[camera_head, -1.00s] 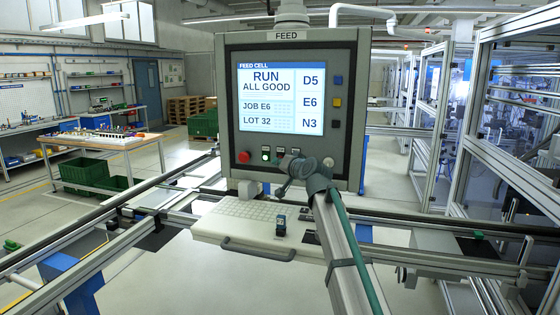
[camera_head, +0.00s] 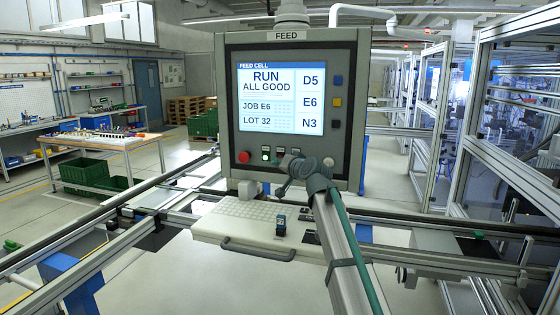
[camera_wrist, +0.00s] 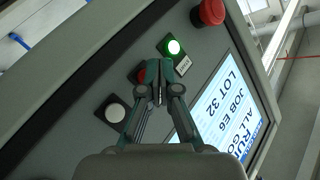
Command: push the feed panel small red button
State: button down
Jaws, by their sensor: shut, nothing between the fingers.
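The feed panel (camera_head: 222,90) hangs upright, its screen (camera_head: 280,98) reading RUN, ALL GOOD. In the wrist view, the small red button (camera_wrist: 141,74) shows partly from behind my gripper's fingertips. My gripper (camera_wrist: 159,84) is shut and empty, its tips over or just beside that button. I cannot tell whether they touch it. The lit green button (camera_wrist: 174,47) and a white button (camera_wrist: 115,112) lie on either side of the red one.
A larger red mushroom button (camera_head: 243,157) sits at the panel's lower left; it also shows in the wrist view (camera_wrist: 210,11). A keyboard shelf (camera_head: 245,226) juts out below the panel. Blue, yellow and dark buttons line the panel's right side. Rails run on both sides.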

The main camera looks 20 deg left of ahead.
jog(key=shift+w+b, duration=0.3)
jog(key=shift+w, duration=0.1)
jog(key=shift+w+b, duration=0.35)
jog(key=shift+w, duration=0.15)
dwell(0.7)
jog(key=shift+s, duration=0.9)
jog(key=shift+s, duration=0.1)
jog(key=s, duration=0.5)
jog(key=shift+d+p, duration=0.15)
jog(key=shift+p, duration=0.25)
jog(key=shift+w, duration=0.1)
dwell(0.6)
